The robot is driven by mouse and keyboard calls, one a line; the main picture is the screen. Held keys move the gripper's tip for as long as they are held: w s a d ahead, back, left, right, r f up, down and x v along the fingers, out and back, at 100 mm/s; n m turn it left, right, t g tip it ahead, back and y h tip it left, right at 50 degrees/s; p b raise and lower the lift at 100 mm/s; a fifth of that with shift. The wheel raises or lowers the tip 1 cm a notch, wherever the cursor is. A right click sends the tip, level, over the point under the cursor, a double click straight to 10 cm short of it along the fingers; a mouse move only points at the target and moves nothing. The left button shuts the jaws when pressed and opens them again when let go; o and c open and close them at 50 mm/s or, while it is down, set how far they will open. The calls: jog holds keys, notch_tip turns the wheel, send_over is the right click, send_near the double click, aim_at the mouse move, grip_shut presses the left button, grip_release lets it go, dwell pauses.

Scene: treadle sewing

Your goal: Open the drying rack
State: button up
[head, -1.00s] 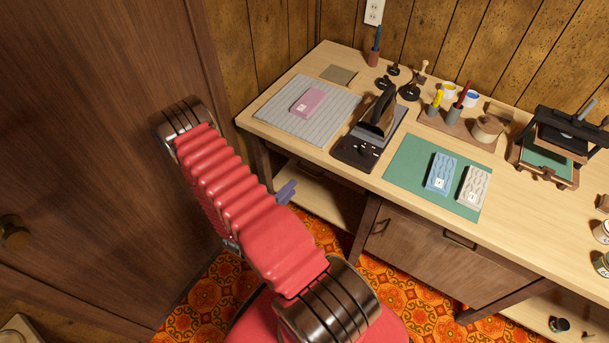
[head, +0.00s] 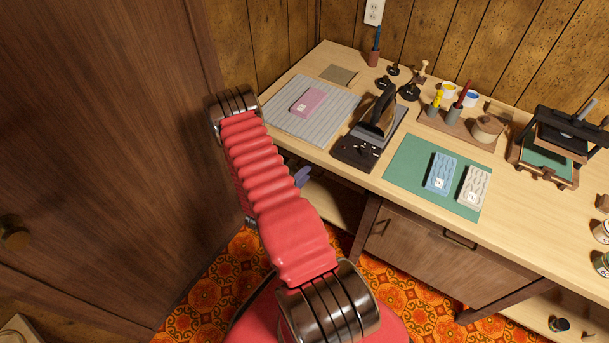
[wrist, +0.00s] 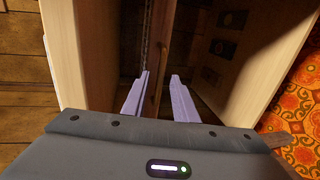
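My gripper (wrist: 160,76) is open in the wrist view, its two purple fingers apart. A narrow wooden edge (wrist: 162,62) with a small knob runs between and beyond the fingers, beside a hanging chain (wrist: 146,35). This may be part of the drying rack, but I cannot tell for sure. I cannot tell whether the fingers touch it. In the head view my gripper (head: 302,177) shows only as a bit of purple behind my red arm, below the left part of the worktable. No drying rack is clearly seen there.
A drawer cabinet (head: 430,255) stands beneath. A dark wooden door (head: 110,120) is at left. Patterned floor (head: 205,300) shows between.

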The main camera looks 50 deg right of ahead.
grip_shut()
dwell(0.3)
jog(key=shift+f, duration=0.1)
dwell(1.1)
